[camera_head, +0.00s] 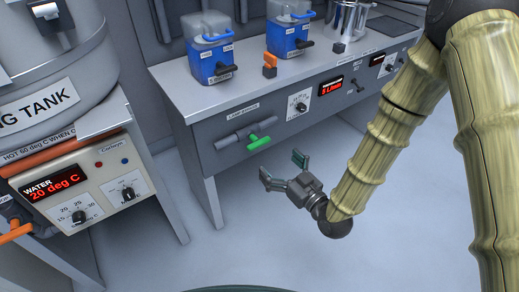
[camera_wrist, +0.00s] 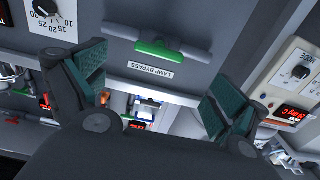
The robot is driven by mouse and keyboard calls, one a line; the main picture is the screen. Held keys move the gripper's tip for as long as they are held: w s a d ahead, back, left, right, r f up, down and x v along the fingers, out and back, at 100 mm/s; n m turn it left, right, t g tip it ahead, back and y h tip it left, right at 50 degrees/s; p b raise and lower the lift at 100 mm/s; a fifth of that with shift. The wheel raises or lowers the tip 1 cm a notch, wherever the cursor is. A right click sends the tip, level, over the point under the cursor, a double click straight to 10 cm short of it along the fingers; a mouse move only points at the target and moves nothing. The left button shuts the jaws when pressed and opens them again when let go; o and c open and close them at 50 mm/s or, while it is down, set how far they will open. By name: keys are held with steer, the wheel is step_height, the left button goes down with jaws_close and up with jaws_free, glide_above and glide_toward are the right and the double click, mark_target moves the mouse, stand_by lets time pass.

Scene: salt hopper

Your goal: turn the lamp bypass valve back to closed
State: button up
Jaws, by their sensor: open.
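The lamp bypass valve is on the front panel of the bench, with a short grey pipe (camera_head: 262,127) and a green handle (camera_head: 258,143). The handle lies roughly along the pipe. It also shows in the wrist view (camera_wrist: 158,48), above an upside-down "LAMP BYPASS" label (camera_wrist: 150,69). My gripper (camera_head: 283,166) is open and empty, below and to the right of the handle in the head view, apart from it. In the wrist view its two teal-padded fingers stand wide apart, with the handle beyond them and nothing between them touching.
Two blue-based lamp units (camera_head: 211,62) (camera_head: 290,38), an orange-topped switch (camera_head: 270,62) and a metal pot (camera_head: 347,22) stand on the bench top. A dial (camera_head: 300,105) is right of the valve. A tank with a water control box (camera_head: 85,190) stands left. The floor between is clear.

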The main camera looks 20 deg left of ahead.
mark_target(261, 146)
steer(key=b+x, duration=0.2)
steer(key=x, duration=0.8)
steer(key=shift+w+a, duration=0.15)
steer(key=shift+a, duration=0.05)
steer(key=c, duration=1)
